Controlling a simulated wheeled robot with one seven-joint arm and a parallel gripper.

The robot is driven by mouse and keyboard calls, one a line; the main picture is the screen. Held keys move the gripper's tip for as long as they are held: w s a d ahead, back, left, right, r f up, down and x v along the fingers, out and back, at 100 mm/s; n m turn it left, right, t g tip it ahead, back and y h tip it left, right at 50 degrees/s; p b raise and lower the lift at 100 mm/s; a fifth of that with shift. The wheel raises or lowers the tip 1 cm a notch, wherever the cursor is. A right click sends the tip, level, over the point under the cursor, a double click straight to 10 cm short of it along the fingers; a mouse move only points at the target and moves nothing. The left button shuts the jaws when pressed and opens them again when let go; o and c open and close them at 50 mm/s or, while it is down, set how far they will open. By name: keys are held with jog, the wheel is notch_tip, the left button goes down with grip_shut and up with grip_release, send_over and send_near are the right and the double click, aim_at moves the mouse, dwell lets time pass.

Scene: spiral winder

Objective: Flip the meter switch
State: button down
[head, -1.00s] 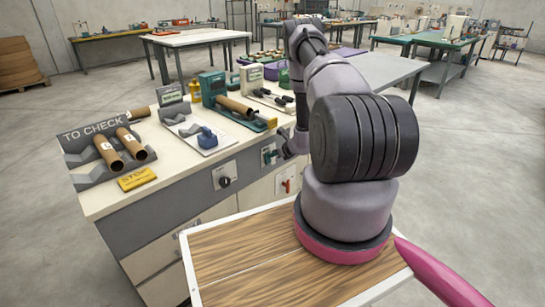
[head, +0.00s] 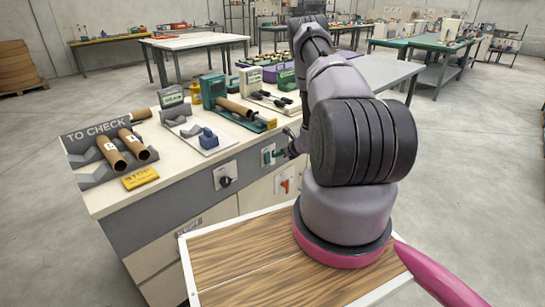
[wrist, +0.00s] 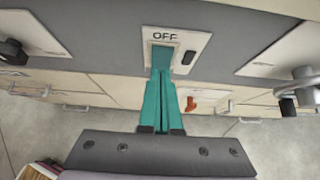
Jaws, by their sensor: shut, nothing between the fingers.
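My gripper (wrist: 163,72) has teal fingers closed together. Their tips overlap the lower part of the plate in the wrist view; I cannot tell whether they touch it. In the head view, my gripper (head: 281,155) is just right of the plate.
A black knob (head: 225,181) is left of the plate and a red handle (head: 285,186) is below it, also in the wrist view (wrist: 191,104). A metal fitting (wrist: 300,76) juts out at right. The benchtop (head: 105,200) carries tubes and instruments.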

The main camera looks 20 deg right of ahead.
jog(key=w+r+v, duration=0.1)
jog(key=v, duration=0.9)
jog(key=shift+w+a+r, duration=0.15)
jog(key=shift+a+r, duration=0.05)
jog(key=shift+r, duration=0.2)
